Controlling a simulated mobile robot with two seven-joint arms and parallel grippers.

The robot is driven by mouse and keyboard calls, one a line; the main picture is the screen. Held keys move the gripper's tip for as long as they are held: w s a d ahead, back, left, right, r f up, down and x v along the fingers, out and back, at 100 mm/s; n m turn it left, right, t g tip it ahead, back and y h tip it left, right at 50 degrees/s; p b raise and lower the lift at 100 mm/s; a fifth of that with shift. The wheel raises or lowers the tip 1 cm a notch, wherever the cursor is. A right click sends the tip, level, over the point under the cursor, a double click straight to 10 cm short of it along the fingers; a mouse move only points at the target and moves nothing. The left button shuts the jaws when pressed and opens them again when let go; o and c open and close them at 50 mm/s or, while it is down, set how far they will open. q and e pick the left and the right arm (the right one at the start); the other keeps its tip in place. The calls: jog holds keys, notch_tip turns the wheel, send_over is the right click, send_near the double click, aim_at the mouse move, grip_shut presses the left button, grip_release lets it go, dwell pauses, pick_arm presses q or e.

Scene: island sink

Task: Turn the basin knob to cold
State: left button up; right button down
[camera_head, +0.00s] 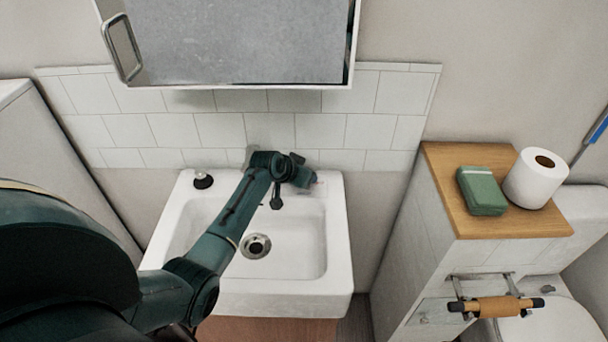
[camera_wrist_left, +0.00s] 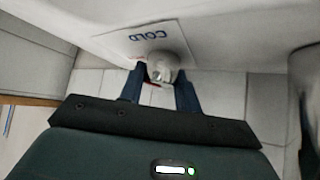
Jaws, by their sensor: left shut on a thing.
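The white basin (camera_head: 337,235) is against the tiled wall, with its drain (camera_head: 256,246) in the middle. My left arm reaches across it from the left, and my left gripper (camera_head: 308,179) is at the basin's back right corner. In the left wrist view a pale rounded knob (camera_wrist_left: 161,64) sits between the two dark fingers of my left gripper (camera_wrist_left: 160,82), which is shut on it. A plate marked COLD (camera_wrist_left: 153,35), upside down in that view, is beside the knob. In the head view the knob is hidden by my gripper. My right gripper is not in view.
A small dark round fitting (camera_head: 203,180) is at the basin's back left. A mirrored cabinet (camera_head: 240,45) hangs above. To the right, a wooden-topped stand (camera_head: 450,165) holds a green box (camera_head: 482,192) and a toilet roll (camera_head: 537,180). The basin bowl is empty.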

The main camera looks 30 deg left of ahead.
pick_arm(q)
jog(key=shift+r, duration=0.1)
jog(key=o, duration=1)
notch_tip(320, 180, up, 10)
jog(key=shift+f, duration=0.1)
